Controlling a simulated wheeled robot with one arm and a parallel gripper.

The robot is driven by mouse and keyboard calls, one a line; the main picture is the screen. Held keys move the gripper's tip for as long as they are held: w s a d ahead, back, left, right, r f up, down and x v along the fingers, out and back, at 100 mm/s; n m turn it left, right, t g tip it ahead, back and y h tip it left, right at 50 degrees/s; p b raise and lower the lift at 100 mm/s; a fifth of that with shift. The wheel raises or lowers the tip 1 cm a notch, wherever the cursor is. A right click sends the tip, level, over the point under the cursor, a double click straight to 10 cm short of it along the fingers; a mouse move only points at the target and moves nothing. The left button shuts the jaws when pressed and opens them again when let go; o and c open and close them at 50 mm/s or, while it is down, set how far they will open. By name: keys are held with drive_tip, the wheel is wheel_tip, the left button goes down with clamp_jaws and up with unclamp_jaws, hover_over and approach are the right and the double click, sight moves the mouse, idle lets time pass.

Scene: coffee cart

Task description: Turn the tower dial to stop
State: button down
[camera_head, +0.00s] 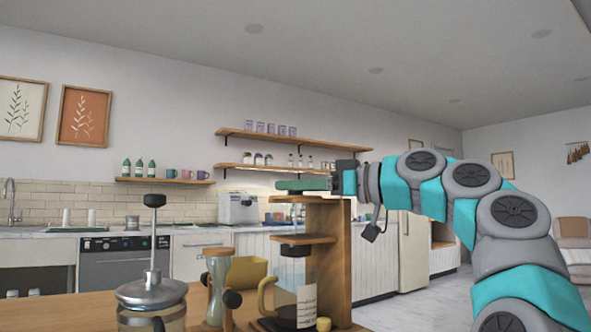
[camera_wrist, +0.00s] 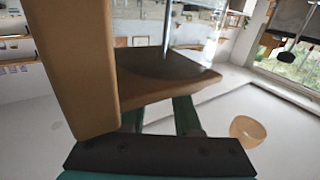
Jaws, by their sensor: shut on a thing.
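The tower (camera_head: 338,255) is a tall wooden stand with shelves and glass vessels, at the middle bottom of the head view. Its wooden post (camera_wrist: 75,60) and a shelf (camera_wrist: 165,95) fill much of the wrist view. My gripper (camera_head: 303,185) lies level across the tower's top end, reaching in from the right. In the wrist view its dark green fingers (camera_wrist: 168,115) run up to the shelf and disappear behind it. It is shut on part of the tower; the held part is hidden. I cannot make out the dial or its setting.
A French press (camera_head: 153,295) and an hourglass-shaped glass vessel (camera_head: 218,285) stand left of the tower on the wooden cart top (camera_head: 60,312). A glass carafe (camera_head: 291,290) stands in the tower. The counter and wall shelves are farther back.

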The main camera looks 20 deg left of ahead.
drive_tip(key=n+g+p, duration=0.1)
drive_tip(key=p, duration=0.1)
drive_tip(key=g+p, duration=0.2)
drive_tip(key=shift+r+n, duration=0.4)
drive_tip(key=shift+f+n+g+p, duration=0.2)
drive_tip(key=shift+n+g+p, duration=0.4)
drive_tip(key=shift+g+p, duration=0.45)
drive_tip(key=shift+f+g, duration=0.15)
drive_tip(key=shift+g, duration=0.1)
drive_tip(key=c, duration=0.6)
unclamp_jaws()
drive_tip(key=shift+w+d, duration=0.2)
drive_tip(key=shift+d, duration=1.1)
drive_tip(key=shift+w+d, duration=0.25)
drive_tip(key=shift+d, duration=1)
drive_tip(key=shift+w+d, duration=0.2)
drive_tip(key=shift+d, duration=1.1)
